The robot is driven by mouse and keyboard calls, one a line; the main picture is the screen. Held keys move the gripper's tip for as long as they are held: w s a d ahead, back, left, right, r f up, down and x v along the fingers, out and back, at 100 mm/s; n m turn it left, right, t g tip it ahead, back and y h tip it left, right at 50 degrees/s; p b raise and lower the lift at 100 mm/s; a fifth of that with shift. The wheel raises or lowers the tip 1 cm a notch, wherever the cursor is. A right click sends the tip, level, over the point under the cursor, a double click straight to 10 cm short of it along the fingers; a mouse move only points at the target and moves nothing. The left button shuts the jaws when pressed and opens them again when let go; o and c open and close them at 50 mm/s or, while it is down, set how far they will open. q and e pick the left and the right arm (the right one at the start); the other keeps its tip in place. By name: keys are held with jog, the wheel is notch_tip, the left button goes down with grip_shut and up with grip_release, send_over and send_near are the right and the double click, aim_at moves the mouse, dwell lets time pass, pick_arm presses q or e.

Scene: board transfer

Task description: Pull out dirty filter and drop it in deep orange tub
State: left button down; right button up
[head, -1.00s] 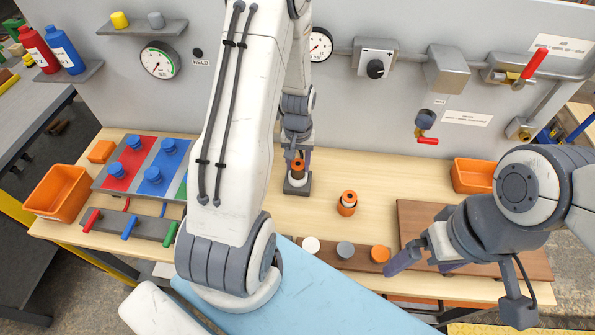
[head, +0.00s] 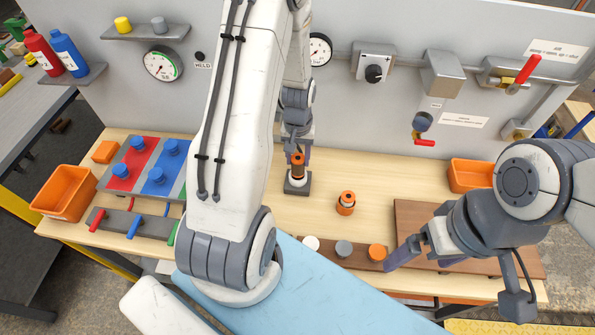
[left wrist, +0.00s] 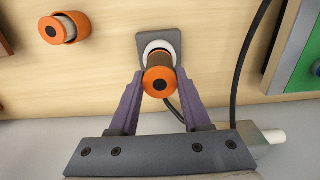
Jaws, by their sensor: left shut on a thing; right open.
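The dirty filter (head: 298,166), with an orange cap and brownish body, stands upright in a dark grey holder (head: 297,187) at the back of the bench. In the left wrist view the filter (left wrist: 160,78) sits between my left fingers, over the holder's white ring (left wrist: 158,50). My left gripper (head: 298,158) is shut on the filter. An orange tub (head: 66,207) stands at the bench's left end and looks the deeper one; another orange tub (head: 468,176) is at the back right. My right gripper (head: 416,265) is open and empty above the front right.
A strip with white, grey and orange round pieces (head: 345,250) lies in front. A brown board (head: 412,215) lies at right. A panel with blue knobs (head: 150,165) is at left.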

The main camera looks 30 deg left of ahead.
aim_at(298, 158)
pick_arm(q)
jog(key=shift+r, duration=0.2)
jog(key=shift+r+p, duration=1.95)
jog(key=shift+r, duration=0.3)
jog(key=shift+f, duration=0.1)
